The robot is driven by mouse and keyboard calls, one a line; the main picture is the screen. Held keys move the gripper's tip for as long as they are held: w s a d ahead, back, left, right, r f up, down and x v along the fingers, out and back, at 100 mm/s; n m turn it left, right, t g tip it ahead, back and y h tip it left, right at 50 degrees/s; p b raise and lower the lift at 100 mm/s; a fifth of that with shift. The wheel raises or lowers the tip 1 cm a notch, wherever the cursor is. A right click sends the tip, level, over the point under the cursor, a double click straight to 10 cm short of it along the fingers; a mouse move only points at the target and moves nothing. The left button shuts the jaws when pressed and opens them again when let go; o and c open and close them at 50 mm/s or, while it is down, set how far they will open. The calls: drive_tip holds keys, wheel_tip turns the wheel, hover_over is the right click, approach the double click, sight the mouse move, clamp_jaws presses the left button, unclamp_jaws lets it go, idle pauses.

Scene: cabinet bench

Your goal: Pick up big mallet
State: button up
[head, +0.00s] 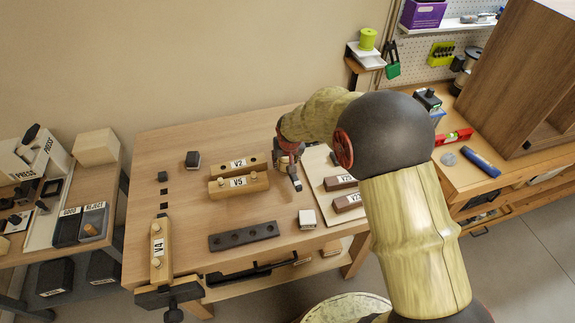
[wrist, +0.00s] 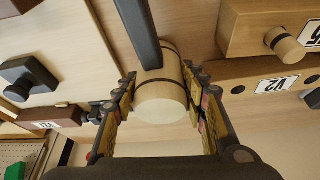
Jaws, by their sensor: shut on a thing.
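The big mallet has a pale wooden cylindrical head (wrist: 162,98) with dark bands and a dark handle. In the wrist view the handle (wrist: 141,30) runs up out of the frame. In the head view the handle (head: 295,181) shows below my gripper, pointing to the lower right. My gripper (wrist: 160,92) is shut on the mallet head, with a finger on each side of it. In the head view my gripper (head: 287,153) is over the bench, and my arm hides part of it. I cannot tell whether the mallet touches the bench.
Wooden blocks V2 (head: 237,163) and V5 (head: 239,184) stand left of the mallet. A pale board (head: 322,166) with dark labelled blocks is to the right. A dark strip with holes (head: 243,236) lies nearer the front. Block V4 (head: 157,251) is at the left edge.

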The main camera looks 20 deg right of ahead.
drive_tip(key=shift+r, duration=0.15)
drive_tip(key=shift+r+p, duration=0.3)
drive_tip(key=shift+r, duration=0.25)
wheel_tip(320, 180, up, 3)
drive_tip(key=shift+s+f+p, duration=0.15)
drive_tip(key=shift+p, duration=0.3)
drive_tip(key=s+r, duration=0.2)
drive_tip(key=s+r+p, duration=0.1)
drive_tip(key=s+r, duration=0.1)
drive_tip(key=r, duration=0.1)
drive_tip(key=shift+s+r+p, duration=0.25)
drive_tip(key=shift+s+p, duration=0.05)
drive_tip(key=shift+s, duration=0.05)
drive_tip(key=s+r+p, duration=0.1)
drive_tip(key=s+r, duration=0.2)
drive_tip(key=s, duration=0.6)
drive_tip(key=shift+r, duration=0.25)
drive_tip(key=o, duration=0.7)
drive_tip(key=c, duration=0.9)
